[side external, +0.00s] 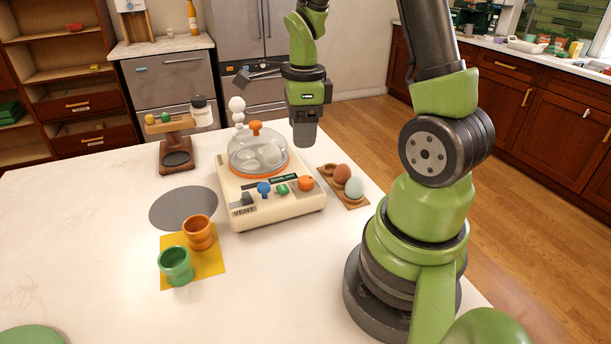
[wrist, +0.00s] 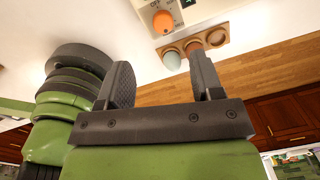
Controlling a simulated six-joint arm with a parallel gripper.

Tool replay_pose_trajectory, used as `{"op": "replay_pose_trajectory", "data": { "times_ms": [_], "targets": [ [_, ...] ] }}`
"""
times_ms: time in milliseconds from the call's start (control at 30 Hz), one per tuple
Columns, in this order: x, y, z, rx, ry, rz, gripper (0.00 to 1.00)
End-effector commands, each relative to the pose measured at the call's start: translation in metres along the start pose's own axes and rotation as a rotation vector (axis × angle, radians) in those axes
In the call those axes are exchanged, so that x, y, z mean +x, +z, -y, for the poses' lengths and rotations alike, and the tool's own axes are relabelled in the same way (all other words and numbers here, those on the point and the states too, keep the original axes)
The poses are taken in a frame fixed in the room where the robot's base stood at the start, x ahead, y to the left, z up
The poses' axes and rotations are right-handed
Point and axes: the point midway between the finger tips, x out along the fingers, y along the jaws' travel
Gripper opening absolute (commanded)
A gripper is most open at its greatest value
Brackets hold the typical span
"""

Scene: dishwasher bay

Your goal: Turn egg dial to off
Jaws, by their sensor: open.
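The cream egg cooker (side external: 275,212) stands on the white counter under a clear dome lid (side external: 258,152) with an orange knob. Eggs show dimly inside the dome. On its front are a grey switch, a blue knob (side external: 264,188), a green knob (side external: 282,189) and an orange dial (side external: 306,183) at the right end. The orange dial also shows at the top of the wrist view (wrist: 163,21). Its setting is too small to read. My gripper (side external: 305,135) hangs above and behind the cooker's right side, apart from it. Its two fingers (wrist: 160,82) are spread and empty in the wrist view.
A wooden egg tray (side external: 328,171) right of the cooker holds a brown egg (side external: 342,173) and a pale blue egg (side external: 354,188). Orange and green cups stand on a yellow mat (side external: 207,264) at the front left. A wooden stand (side external: 178,139) is behind left.

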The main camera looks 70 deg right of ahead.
Motion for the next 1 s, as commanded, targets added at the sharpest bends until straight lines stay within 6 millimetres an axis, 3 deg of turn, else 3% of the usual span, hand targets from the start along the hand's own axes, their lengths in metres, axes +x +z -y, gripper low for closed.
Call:
{"op": "replay_pose_trajectory", "data": {
  "times_ms": [200,700,1000],
  "targets": [
    [0.022,-0.01,0.007,0.162,0.033,-0.031,0.6],
    [0.1,-0.011,0.003,0.16,0.035,-0.031,0.6],
    [0.116,-0.011,0.003,0.159,0.031,-0.028,0.6]
  ]
}}
